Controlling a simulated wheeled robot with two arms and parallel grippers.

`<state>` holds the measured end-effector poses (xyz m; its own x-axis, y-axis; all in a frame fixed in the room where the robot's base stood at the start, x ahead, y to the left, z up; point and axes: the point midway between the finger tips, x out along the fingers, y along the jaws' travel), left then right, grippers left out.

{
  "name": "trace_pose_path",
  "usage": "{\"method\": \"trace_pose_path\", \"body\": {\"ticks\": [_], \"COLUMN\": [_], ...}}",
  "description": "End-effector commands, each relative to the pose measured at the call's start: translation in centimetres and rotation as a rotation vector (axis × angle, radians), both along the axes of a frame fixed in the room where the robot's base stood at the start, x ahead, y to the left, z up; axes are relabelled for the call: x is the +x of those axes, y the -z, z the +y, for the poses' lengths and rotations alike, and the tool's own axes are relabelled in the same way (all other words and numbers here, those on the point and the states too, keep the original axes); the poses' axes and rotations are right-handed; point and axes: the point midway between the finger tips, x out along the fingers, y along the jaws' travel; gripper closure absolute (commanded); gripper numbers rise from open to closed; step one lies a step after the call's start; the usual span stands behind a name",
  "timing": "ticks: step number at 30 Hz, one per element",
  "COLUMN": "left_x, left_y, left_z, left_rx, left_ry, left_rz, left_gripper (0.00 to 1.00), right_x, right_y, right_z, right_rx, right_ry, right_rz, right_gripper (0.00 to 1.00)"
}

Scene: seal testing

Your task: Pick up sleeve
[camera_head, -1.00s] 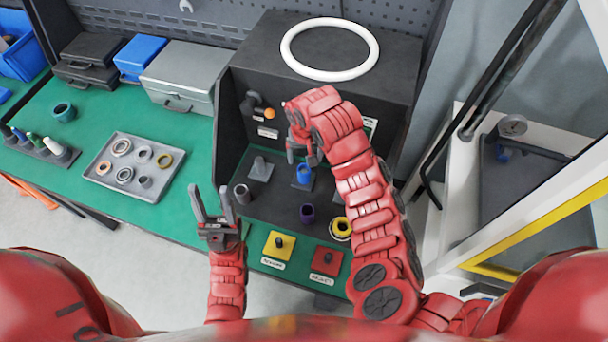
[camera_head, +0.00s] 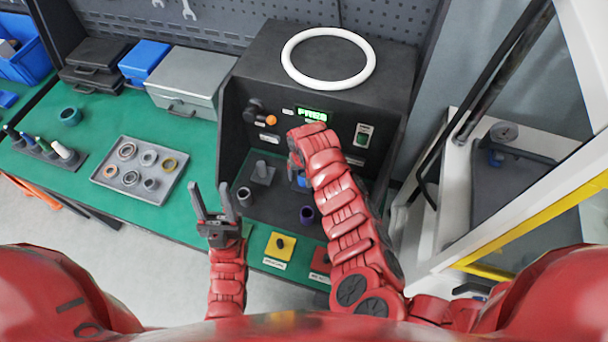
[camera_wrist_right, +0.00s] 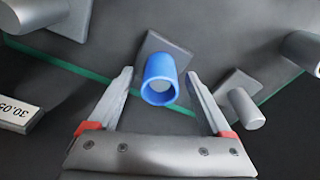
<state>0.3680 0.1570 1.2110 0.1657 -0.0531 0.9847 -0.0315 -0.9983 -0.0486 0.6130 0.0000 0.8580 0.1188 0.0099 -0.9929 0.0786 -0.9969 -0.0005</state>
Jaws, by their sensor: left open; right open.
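A blue hollow sleeve (camera_wrist_right: 160,78) stands on a dark square base in the right wrist view, its open end towards the camera. The spread fingers of my right gripper (camera_wrist_right: 159,73) are on either side of it, with gaps showing. In the head view the blue sleeve (camera_head: 303,181) is mostly hidden behind my right arm. My left gripper (camera_head: 215,190) is open and empty, near the bench's front edge.
Grey posts (camera_wrist_right: 246,110) flank the blue sleeve. The black test box (camera_head: 325,85) with a white ring (camera_head: 328,58) stands behind. A grey tray (camera_head: 138,192) of rings lies left on the green mat. A yellow button block (camera_head: 279,248) is in front.

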Motion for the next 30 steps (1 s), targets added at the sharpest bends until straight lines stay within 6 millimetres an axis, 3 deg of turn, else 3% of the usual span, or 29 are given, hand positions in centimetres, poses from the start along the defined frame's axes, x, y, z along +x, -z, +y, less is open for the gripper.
{"method": "trace_pose_path", "body": {"ticks": [9,22,23,30], "left_x": [0.00,0.00,0.00,0.00], "left_y": [-0.04,-0.04,-0.05,-0.05], "left_z": [0.00,0.00,0.00,0.00], "left_rx": [0.000,0.000,0.000,0.000], "left_ry": [0.000,0.000,0.000,0.000], "left_rz": [0.000,0.000,0.000,0.000], "left_gripper": [0.50,0.50,0.50,0.50], "right_x": [0.04,0.03,0.03,0.04], "right_y": [0.21,0.19,0.19,0.17], "right_z": [0.02,0.01,0.01,0.01], "right_rx": [0.000,0.000,0.000,0.000], "right_ry": [-0.001,0.000,0.000,0.000], "right_rz": [-0.002,-0.001,-0.001,-0.001], "right_gripper": [0.19,0.96,1.00,1.00]}}
